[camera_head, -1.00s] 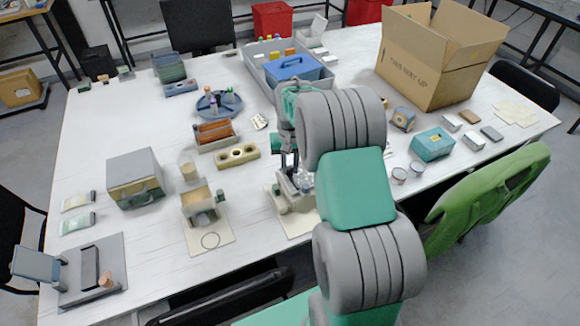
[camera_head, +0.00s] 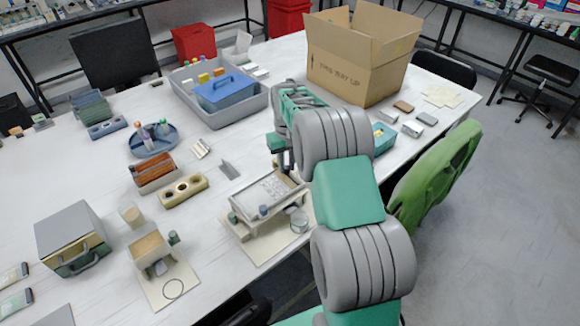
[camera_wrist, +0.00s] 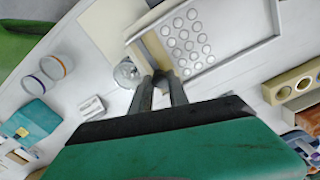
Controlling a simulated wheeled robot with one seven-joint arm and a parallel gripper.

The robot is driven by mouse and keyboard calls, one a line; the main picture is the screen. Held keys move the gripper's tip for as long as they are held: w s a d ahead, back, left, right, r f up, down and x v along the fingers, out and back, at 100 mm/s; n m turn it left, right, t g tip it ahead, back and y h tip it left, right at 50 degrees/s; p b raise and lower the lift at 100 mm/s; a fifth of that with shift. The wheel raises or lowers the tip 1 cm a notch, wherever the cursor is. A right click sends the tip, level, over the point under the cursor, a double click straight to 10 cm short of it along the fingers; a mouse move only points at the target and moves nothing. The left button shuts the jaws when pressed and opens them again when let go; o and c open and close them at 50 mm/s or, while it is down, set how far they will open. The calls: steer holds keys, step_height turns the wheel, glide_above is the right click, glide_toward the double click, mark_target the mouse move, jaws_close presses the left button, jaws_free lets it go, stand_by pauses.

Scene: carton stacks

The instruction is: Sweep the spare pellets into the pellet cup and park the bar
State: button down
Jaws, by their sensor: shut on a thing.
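The tilted pale tray (camera_head: 268,195) with rows of small round wells stands on a beige base. It also shows in the wrist view (camera_wrist: 235,48). A clear round pellet cup (camera_head: 299,221) stands by its near right end and shows beside my fingers in the wrist view (camera_wrist: 127,73). My gripper (camera_wrist: 161,78) is at that end of the tray, its fingers close together on what looks like the beige bar (camera_wrist: 152,50). The grip itself is largely hidden. Loose pellets are too small to tell from the wells. In the head view my arm partly hides my gripper.
A beige block with round holes (camera_head: 183,190) and a small grey angled piece (camera_head: 230,168) lie left of the tray. A beige stand (camera_head: 150,248) is at the front left. A teal box (camera_head: 384,139) is right, partly behind my arm. A large carton (camera_head: 355,60) stands at the back.

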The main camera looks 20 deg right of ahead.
mark_target(287, 167)
steer(key=c, duration=1.3)
jaws_free()
steer(key=shift+o, duration=0.2)
step_height(287, 167, up, 8)
steer(key=shift+f+b, duration=0.1)
steer(key=shift+b, duration=0.5)
